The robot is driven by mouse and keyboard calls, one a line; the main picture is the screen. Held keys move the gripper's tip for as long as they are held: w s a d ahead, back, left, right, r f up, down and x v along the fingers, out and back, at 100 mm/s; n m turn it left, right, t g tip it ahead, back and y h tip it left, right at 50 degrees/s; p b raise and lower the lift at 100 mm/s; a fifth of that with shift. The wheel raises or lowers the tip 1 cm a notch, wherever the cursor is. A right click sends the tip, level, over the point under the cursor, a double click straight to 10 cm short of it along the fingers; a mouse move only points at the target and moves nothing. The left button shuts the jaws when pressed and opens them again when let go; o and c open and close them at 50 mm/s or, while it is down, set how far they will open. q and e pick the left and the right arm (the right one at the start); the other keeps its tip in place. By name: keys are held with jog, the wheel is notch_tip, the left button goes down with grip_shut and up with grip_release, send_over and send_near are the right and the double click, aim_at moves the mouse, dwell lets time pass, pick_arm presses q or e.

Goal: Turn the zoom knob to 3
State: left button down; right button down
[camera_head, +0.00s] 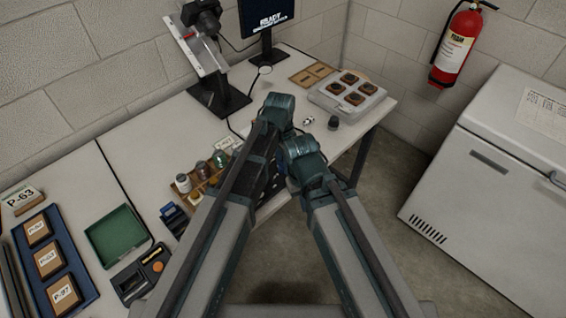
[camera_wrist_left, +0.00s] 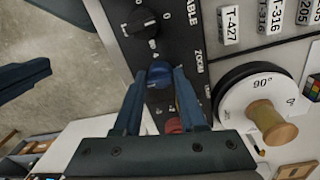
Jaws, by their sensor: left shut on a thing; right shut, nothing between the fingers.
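The blue knob (camera_wrist_left: 159,74) stands on a dark control panel (camera_wrist_left: 176,35) beside the printed word ZOOM in the left wrist view. My left gripper (camera_wrist_left: 161,72) is shut on this knob, one finger on each side. The knob's pointer and most of its scale marks are hidden or too small to read. In the head view my left gripper (camera_head: 280,140) is mostly hidden by its own wrist and the arms. My right gripper (camera_head: 292,165) is close beside it, low and largely covered; a dark blue finger of it (camera_wrist_left: 24,80) shows at the left of the wrist view.
A black knob (camera_wrist_left: 142,22) sits next to the blue one, and a red button (camera_wrist_left: 174,125) lies behind the fingers. A white 90° dial (camera_wrist_left: 242,102) with a wooden handle (camera_wrist_left: 270,122) is close to the right. A green tray (camera_head: 116,236) and bottles (camera_head: 201,169) are on the table.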

aim_at(281, 162)
pick_arm(q)
jog(key=c, duration=0.5)
grip_release()
jog(key=shift+w, duration=0.1)
jog(key=shift+r, duration=0.1)
jog(key=r+p, duration=1.3)
jog(key=p, duration=0.1)
jog(key=shift+w+a+r, duration=0.25)
jog(key=shift+r, duration=0.1)
